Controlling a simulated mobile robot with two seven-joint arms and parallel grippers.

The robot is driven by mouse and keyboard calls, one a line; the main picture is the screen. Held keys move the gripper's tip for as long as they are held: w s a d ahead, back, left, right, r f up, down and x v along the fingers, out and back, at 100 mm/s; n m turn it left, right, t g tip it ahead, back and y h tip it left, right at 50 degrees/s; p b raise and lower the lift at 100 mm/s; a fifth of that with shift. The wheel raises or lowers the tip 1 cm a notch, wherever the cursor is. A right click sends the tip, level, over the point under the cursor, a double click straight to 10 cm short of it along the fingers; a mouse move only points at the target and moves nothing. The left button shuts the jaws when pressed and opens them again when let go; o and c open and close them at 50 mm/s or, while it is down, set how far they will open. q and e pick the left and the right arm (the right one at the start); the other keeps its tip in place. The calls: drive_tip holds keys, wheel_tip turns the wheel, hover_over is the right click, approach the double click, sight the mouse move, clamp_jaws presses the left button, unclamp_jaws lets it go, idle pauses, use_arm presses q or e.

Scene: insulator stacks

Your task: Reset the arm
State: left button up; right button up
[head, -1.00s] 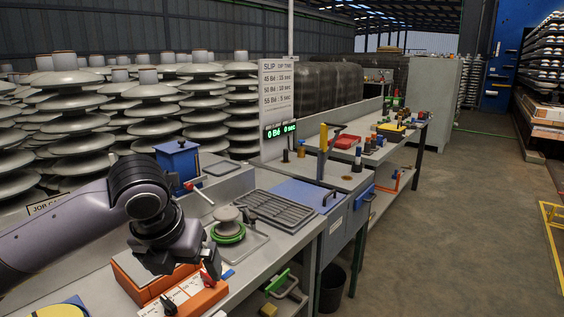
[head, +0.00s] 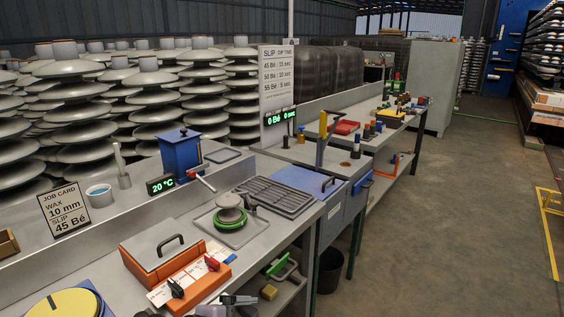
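Part of one of my arms, with dark end pieces (head: 238,300), shows at the bottom edge of the head view, just in front of the orange switch box. It appears to be my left arm, and the frame cuts it off. I cannot tell whether its gripper is open or shut. Nothing is seen held in it. My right gripper is not in view. The orange switch box (head: 208,280) has a black knob and a red knob.
The bench holds a grey insulator piece on a green ring (head: 230,222), a ribbed tray (head: 262,202), a blue container (head: 181,152), a job card (head: 69,210) and a yellow disc (head: 62,304). A dark bin (head: 330,270) stands below. The floor at right is open.

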use_arm(q)
drive_tip(key=s+a+f+n+t+y+p, duration=0.1)
drive_tip(key=s+a+f+n+y, duration=0.1)
drive_tip(key=s+a+f+n, duration=0.4)
drive_tip(key=s+a+f+n+t+y+p, duration=0.1)
drive_tip(key=s+a+f+n+t+y, duration=0.1)
drive_tip(key=s+a+f+n, duration=0.4)
drive_tip(key=s+a+n, duration=0.1)
drive_tip(key=s+n, duration=0.4)
drive_tip(key=shift+a+n+y, duration=0.15)
drive_tip(key=shift+n+y, duration=0.15)
drive_tip(key=shift+n, duration=0.1)
